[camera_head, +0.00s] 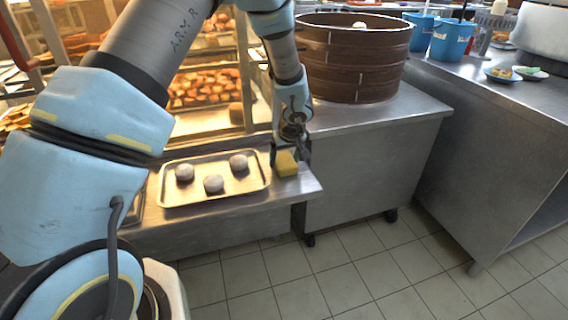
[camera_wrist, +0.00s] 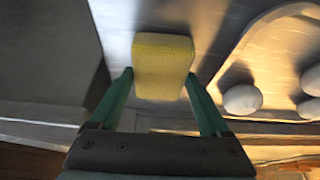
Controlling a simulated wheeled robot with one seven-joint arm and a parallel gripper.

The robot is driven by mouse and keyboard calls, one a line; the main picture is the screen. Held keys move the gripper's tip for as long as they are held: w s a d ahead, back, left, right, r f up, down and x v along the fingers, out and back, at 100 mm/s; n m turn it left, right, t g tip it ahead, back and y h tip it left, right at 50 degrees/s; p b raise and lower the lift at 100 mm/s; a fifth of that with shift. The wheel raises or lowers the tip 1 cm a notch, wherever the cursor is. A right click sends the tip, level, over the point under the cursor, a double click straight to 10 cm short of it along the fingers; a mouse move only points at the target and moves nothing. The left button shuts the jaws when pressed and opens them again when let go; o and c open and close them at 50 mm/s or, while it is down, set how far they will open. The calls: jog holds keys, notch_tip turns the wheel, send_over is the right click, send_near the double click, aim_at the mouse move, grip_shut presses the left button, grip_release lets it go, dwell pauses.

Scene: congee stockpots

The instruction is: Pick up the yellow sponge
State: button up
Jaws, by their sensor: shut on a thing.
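The yellow sponge (camera_head: 286,163) is at the right end of the low metal counter (camera_head: 307,184), just right of a tray of buns. My gripper (camera_head: 288,158) reaches down over it from above. In the wrist view the sponge (camera_wrist: 162,66) sits between the fingertips of my gripper (camera_wrist: 160,82), with one green finger on each side of it. The gripper is shut on the sponge. I cannot tell whether the sponge touches the counter.
A metal tray (camera_head: 226,194) with three pale buns lies close on the left. A large brown steamer (camera_head: 352,62) stands on the higher counter behind and to the right. Blue containers (camera_head: 450,42) and small plates are farther right. The tiled floor in front is clear.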

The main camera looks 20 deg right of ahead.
aim_at(285, 160)
jog(key=shift+r, duration=0.1)
jog(key=shift+r+p, duration=0.45)
jog(key=shift+p, duration=0.6)
notch_tip(285, 160, up, 9)
jog(key=shift+r, duration=0.2)
jog(key=o, duration=0.7)
jog(key=c, duration=0.5)
jog(key=shift+c, duration=0.2)
